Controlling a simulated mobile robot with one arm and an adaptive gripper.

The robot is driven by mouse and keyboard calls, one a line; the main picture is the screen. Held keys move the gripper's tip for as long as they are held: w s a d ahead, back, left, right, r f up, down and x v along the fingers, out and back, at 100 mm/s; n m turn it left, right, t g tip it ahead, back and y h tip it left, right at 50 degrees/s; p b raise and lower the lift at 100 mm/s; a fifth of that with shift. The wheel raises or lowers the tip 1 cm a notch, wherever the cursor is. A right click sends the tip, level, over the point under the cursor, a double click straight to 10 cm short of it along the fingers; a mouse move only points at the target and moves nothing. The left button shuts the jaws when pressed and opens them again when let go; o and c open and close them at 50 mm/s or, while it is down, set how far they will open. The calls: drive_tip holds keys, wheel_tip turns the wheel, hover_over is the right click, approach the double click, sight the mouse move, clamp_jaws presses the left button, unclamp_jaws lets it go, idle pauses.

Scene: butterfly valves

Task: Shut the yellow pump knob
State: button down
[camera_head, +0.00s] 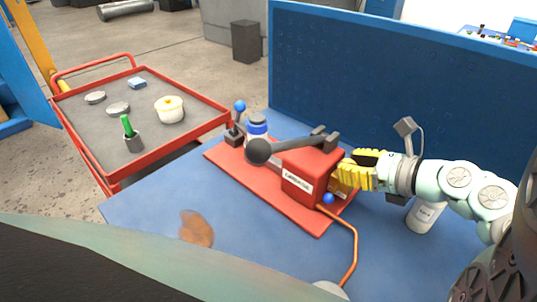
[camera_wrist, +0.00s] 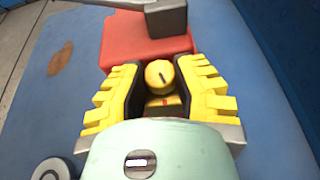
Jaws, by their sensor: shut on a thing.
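The red pump box (camera_head: 312,170) with a white label sits on a red base plate (camera_head: 230,160) on the blue table. In the wrist view, the round yellow knob (camera_wrist: 160,73) with a dark line mark shows between my fingers. A yellow part with a red mark (camera_wrist: 164,104) shows just nearer to my palm. My gripper (camera_wrist: 160,85) has yellow ridged fingers, one on each side of the knob, and is shut on it. In the head view, my gripper (camera_head: 350,172) reaches the right side of the box from the right and mostly hides the knob.
A dark lever (camera_head: 290,145) lies over the box top. An orange hose (camera_head: 354,245) runs forward. A white bottle (camera_head: 424,215) stands under my arm. A blue panel (camera_head: 400,85) rises behind.

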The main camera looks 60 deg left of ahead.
drive_tip(key=shift+f, duration=0.1)
drive_tip(key=shift+d+f+m+t, duration=0.1)
drive_tip(key=shift+m+t, duration=0.9)
drive_tip(key=shift+t, duration=0.2)
drive_tip(key=shift+s+r+m+t+p, duration=0.2)
drive_tip(key=shift+m+t+p, duration=0.5)
drive_tip(key=shift+p, duration=0.55)
drive_tip(key=shift+f+m+t+p, duration=0.1)
drive_tip(key=shift+m+t+p, duration=0.3)
drive_tip(key=shift+p, duration=0.5)
drive_tip(key=c, duration=0.7)
unclamp_jaws()
drive_tip(key=shift+o, duration=0.2)
